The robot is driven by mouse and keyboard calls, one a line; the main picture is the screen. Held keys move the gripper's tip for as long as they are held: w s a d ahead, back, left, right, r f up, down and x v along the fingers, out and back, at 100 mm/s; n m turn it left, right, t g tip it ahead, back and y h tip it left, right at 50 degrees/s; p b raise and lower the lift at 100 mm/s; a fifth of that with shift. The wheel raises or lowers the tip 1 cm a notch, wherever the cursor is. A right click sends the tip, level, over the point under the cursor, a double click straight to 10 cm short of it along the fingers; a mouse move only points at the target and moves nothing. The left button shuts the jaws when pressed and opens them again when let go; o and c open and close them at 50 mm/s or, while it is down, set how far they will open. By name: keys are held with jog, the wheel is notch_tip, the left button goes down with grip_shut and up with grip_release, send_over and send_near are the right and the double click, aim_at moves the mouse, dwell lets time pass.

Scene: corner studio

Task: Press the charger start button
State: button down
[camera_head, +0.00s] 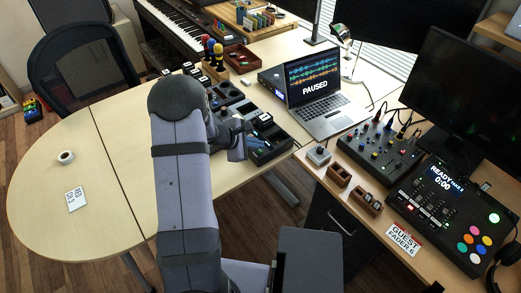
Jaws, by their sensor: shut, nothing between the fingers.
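My gripper (237,148) is shut and empty, small in the head view, just right of my arm's grey elbow. It is at the left edge of a black slotted unit (284,146) at the front right of the pale desk. The unit looks like the charger, with dark bays and a few small light and blue parts in it. I cannot make out its start button, and my gripper and arm hide part of the unit. I cannot tell whether the gripper touches it.
A laptop (318,108) reading PAUSED stands behind the unit. A small grey box (318,155) with a round top and small wooden trays (339,175) lie to the right. A mixer (380,145) and a READY panel (445,190) are further right. The left desk (110,150) is mostly clear.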

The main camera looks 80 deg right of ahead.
notch_tip(320, 180, up, 6)
jog(key=p, duration=0.3)
jog(key=shift+p, duration=0.3)
dwell(0.8)
